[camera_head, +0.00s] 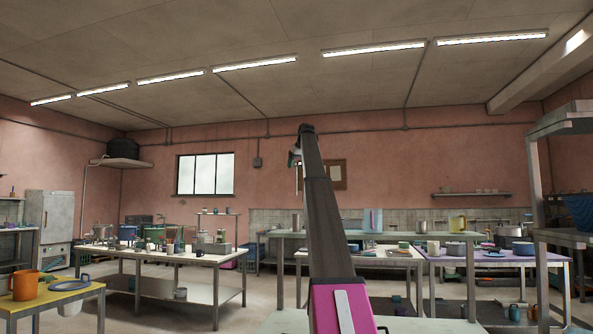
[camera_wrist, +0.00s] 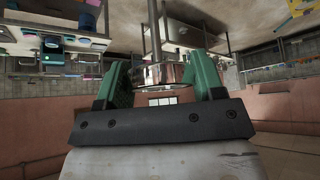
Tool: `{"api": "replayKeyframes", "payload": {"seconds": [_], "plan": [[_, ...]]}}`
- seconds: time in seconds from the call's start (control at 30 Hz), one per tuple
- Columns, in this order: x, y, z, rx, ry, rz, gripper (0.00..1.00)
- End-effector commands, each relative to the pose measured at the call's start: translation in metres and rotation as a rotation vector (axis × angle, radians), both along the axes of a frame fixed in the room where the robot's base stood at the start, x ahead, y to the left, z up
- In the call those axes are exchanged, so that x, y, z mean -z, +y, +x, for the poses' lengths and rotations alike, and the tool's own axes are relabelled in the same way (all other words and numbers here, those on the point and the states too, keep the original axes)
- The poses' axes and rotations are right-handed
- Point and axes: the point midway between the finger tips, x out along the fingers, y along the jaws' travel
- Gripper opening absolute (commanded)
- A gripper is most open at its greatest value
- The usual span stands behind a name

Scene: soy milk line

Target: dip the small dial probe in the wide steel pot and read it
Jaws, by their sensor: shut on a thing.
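My gripper (camera_wrist: 160,70) is shut on the small dial probe (camera_wrist: 158,77), a shiny round metal head with a thin stem. The stem points up in the wrist view, which looks upside down. The dial's face cannot be read from here. In the head view my arm is raised high in the middle, and the probe is too small to make out clearly. A grey steel pot (camera_head: 508,231) stands on the purple-topped table at the right. Another steel pot (camera_head: 103,231) stands on the long table at the left. I cannot tell which is the wide one.
A yellow table (camera_head: 52,298) with an orange mug (camera_head: 26,285) is at the near left. A rack (camera_head: 540,180) stands at the far right. Open floor lies between the left tables.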

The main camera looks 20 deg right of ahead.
Motion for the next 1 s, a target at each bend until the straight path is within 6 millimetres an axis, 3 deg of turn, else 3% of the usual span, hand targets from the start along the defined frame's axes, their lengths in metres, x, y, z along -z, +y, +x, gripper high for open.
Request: {"api": "replayKeyframes", "payload": {"seconds": [0.7,1.0], "plan": [[-0.050,0.000,0.001,0.000,-0.001,0.000,0.38],[-0.056,0.000,0.000,0.000,0.000,0.000,0.38]]}}
